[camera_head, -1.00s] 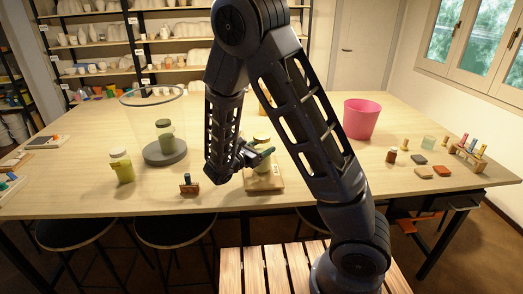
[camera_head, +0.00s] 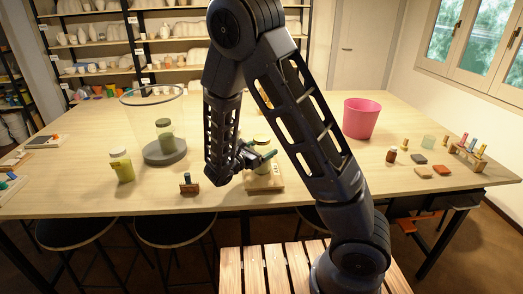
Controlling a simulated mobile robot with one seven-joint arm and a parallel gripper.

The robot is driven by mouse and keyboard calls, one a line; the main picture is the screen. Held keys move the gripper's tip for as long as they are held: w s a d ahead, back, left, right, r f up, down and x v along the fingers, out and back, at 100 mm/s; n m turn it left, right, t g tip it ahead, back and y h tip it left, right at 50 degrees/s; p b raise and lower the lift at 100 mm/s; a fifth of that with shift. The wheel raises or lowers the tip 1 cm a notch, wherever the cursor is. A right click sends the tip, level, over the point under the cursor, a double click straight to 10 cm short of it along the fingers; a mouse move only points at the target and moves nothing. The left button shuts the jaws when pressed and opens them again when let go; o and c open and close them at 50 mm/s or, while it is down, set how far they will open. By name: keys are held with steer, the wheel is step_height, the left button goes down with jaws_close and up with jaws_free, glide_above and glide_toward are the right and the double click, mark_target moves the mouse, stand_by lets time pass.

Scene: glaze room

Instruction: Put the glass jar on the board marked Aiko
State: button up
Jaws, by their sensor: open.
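A glass jar with green contents and a pale lid (camera_head: 262,142) stands on a small light wooden board (camera_head: 267,185) at the front middle of the table. My gripper (camera_head: 262,160) is open, right at this jar, and partly covers it; I cannot tell whether they touch. No name is readable on the board. A similar jar (camera_head: 122,167) with yellow-green contents stands at the left front of the table.
A small dark stand (camera_head: 189,184) sits at the front edge, left of my gripper. A pink bucket (camera_head: 360,118) stands right of my arm. Small bottles, coloured tiles (camera_head: 424,172) and a wooden rack (camera_head: 467,160) fill the right end. Stools (camera_head: 178,228) stand in front.

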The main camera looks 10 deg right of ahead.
steer(key=v, duration=1.2)
steer(key=shift+d+r, duration=0.1)
steer(key=s+d+r+m+g+y, duration=0.2)
steer(key=s+d+r+m+y, duration=0.2)
steer(key=d+m, duration=0.4)
steer(key=s+d+r+m+g+y, duration=0.2)
steer(key=s+d+r+m+y, duration=0.3)
steer(key=d+r+m, duration=0.2)
steer(key=s+d+r+m+g+y, duration=0.3)
steer(key=d+r+m, duration=0.3)
steer(key=d+m, duration=0.5)
steer(key=s+d+y, duration=0.1)
steer(key=d, duration=0.1)
steer(key=shift+d+r+y, duration=0.25)
steer(key=shift+d+y, duration=0.05)
steer(key=shift+y, duration=0.1)
